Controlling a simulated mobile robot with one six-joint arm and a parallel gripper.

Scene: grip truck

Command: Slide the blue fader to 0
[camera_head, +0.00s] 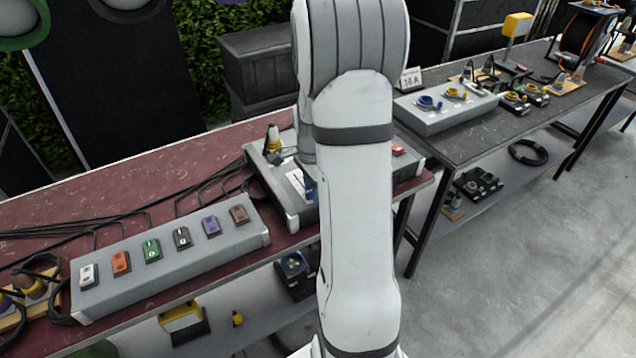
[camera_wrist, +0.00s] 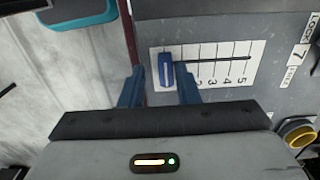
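The blue fader (camera_wrist: 165,71) is a small blue knob with a white line. It sits at the left end of a dark slot on a white scale plate (camera_wrist: 222,72) in the wrist view. Several numbers run along the plate, with 5 towards the right end; the mark under the knob is hidden. My gripper (camera_wrist: 160,68) is open, its two blue fingers on either side of the knob in the picture, with a gap on both sides. In the head view, a bit of blue (camera_head: 311,188) shows on the grey console (camera_head: 297,208); my arm hides most of it and the gripper.
A grey box of several coloured switches (camera_head: 180,262) stands left of the console on the dark red table (camera_head: 150,185), with black cables behind. A second table (camera_head: 470,140) carries more devices at right. A yellow ring-shaped part (camera_wrist: 300,134) shows at right in the wrist view.

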